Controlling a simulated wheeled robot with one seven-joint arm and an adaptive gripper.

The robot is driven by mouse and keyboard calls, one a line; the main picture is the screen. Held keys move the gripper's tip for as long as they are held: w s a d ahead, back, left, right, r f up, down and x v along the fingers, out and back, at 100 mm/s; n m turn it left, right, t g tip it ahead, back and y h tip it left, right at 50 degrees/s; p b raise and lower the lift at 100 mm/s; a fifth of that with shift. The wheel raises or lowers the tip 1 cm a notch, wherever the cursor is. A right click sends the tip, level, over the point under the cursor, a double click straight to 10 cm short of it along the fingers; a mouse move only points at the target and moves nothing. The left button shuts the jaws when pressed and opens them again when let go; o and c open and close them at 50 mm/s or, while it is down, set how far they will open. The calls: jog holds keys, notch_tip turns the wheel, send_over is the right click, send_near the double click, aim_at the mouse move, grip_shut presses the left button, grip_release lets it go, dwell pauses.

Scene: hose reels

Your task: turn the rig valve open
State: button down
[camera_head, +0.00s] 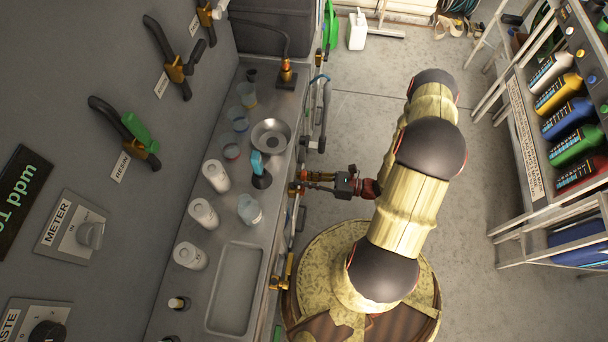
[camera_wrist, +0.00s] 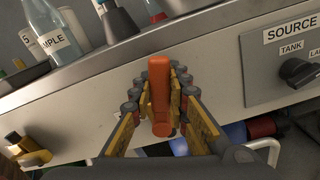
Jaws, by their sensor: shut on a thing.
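An orange lever (camera_wrist: 159,98), which looks like the rig valve's handle, stands in front of the bench's grey front panel in the wrist view. My gripper (camera_wrist: 157,84) has its yellow-padded fingers on both sides of the lever and is shut on it. In the head view my gripper (camera_head: 318,180) reaches left from my arm to the front of the bench. There the lever cannot be told apart from the brass and gold-coloured parts at the bench front. The valve body is mostly hidden behind the fingers and lever.
The bench (camera_head: 165,318) holds cups, white bottles and a metal bowl (camera_head: 271,136). A SOURCE panel with a black knob (camera_wrist: 300,72) is right of the lever. A rack of coloured bottles (camera_head: 566,118) stands at the right. The floor between is mostly clear.

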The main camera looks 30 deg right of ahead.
jog(key=shift+s+a+n, duration=0.35)
jog(key=shift+s+n, duration=0.1)
jog(key=shift+n, duration=0.45)
jog(key=shift+s+a+n, duration=0.3)
jog(key=shift+s+n, duration=0.1)
jog(key=shift+n, duration=0.5)
jog(key=c, duration=1.7)
grip_release()
jog(key=shift+r, duration=0.1)
jog(key=shift+c, duration=0.2)
jog(key=shift+o, duration=0.3)
jog(key=v, duration=1.2)
